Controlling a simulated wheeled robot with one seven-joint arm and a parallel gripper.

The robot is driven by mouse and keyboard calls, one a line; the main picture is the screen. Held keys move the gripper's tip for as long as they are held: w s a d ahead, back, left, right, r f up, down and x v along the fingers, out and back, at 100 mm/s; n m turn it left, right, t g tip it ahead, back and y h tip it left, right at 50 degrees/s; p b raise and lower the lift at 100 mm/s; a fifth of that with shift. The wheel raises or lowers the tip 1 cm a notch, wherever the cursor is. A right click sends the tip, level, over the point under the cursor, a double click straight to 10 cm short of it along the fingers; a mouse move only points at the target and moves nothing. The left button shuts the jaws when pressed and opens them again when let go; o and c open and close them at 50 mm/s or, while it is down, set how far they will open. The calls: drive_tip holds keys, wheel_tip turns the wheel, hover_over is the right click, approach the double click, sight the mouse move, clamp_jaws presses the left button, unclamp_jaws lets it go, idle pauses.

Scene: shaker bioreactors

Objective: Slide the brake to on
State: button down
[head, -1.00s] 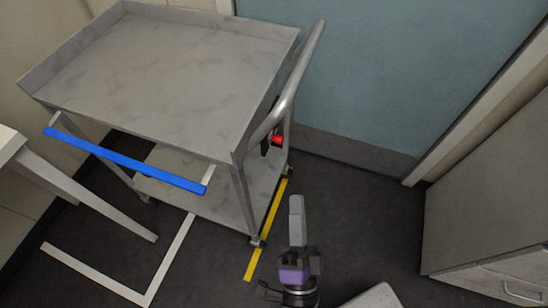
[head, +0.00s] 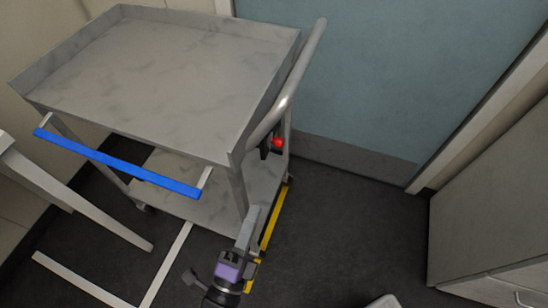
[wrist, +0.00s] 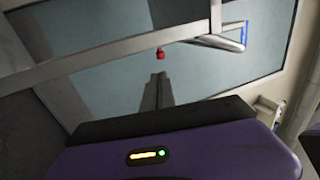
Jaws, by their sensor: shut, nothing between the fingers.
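The brake shows as a red knob (head: 278,142) on a dark mount at the cart's right end, below the push handle. In the wrist view the red knob (wrist: 160,52) is small and lies just beyond my fingertips, apart from them as far as I can tell. The grey metal cart (head: 140,70) has an upper tray and a lower shelf. My gripper (head: 252,210) is shut and empty, low by the cart's near right post, below and left of the knob. Its closed fingers also show in the wrist view (wrist: 161,77). Brake markings cannot be read.
The cart's curved handle (head: 292,90) rises beside the knob. A blue bar (head: 115,162) crosses in front of the cart. A yellow floor strip (head: 275,220) runs along its right side.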

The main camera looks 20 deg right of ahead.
sight(279, 142)
drive_tip(key=shift+d, duration=0.1)
drive_tip(key=x, duration=1.4)
drive_tip(key=shift+p, duration=0.45)
drive_tip(key=shift+w+d, duration=1.05)
drive_tip(key=shift+w, duration=0.1)
